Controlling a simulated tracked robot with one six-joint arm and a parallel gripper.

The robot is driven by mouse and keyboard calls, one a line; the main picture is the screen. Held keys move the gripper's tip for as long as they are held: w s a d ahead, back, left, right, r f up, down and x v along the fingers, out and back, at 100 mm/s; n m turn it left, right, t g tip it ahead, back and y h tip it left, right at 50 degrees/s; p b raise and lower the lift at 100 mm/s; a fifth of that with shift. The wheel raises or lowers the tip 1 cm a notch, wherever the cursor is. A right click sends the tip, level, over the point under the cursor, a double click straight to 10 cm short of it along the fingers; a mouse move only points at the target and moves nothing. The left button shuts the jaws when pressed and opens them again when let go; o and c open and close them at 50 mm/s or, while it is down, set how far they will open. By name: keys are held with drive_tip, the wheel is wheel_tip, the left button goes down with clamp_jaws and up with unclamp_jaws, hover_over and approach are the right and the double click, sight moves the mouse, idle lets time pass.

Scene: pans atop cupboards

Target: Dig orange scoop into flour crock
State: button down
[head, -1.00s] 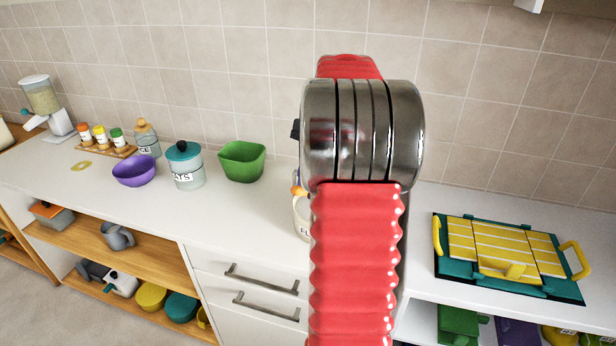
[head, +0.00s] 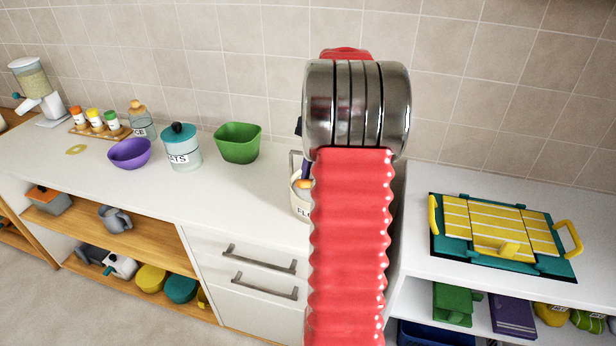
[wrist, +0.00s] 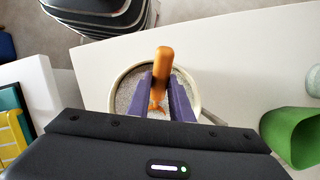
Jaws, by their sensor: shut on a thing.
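The flour crock (head: 300,209), pale with a partly hidden "FLO" label, stands on the white counter, mostly behind my red arm. In the wrist view its round rim (wrist: 116,84) encloses greyish flour (wrist: 127,91). The orange scoop (wrist: 163,58) has its handle between the purple fingers of my gripper (wrist: 161,92), which is shut on it above the crock's mouth. A bit of orange (head: 304,184) also shows at the crock's top in the head view. The scoop's lower end is partly hidden by the fingers, so I cannot tell how deep it sits.
A green bowl (head: 238,143), a teal-lidded oats jar (head: 181,150) and a purple bowl (head: 129,153) stand left of the crock. A yellow and teal tray (head: 500,230) lies on the counter to the right. Bare counter (head: 225,198) lies in front of the green bowl.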

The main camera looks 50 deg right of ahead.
sight(301, 180)
drive_tip(key=shift+a+f+h, duration=0.3)
drive_tip(key=shift+f+h, duration=0.2)
drive_tip(key=shift+h, duration=0.5)
drive_tip(key=shift+a+f+h, duration=0.25)
drive_tip(key=shift+f+h, duration=0.2)
drive_tip(key=shift+h, duration=0.55)
drive_tip(key=shift+a+h, duration=0.1)
drive_tip(key=shift+h, duration=0.2)
drive_tip(key=shift+a+r+h, duration=0.6)
drive_tip(key=shift+r+h, duration=0.1)
drive_tip(key=shift+h, duration=1.3)
drive_tip(key=shift+a+v, duration=0.25)
drive_tip(key=shift+v, duration=1.95)
drive_tip(key=shift+s+f, duration=0.1)
drive_tip(key=shift+s, duration=0.05)
drive_tip(key=shift+a, duration=0.1)
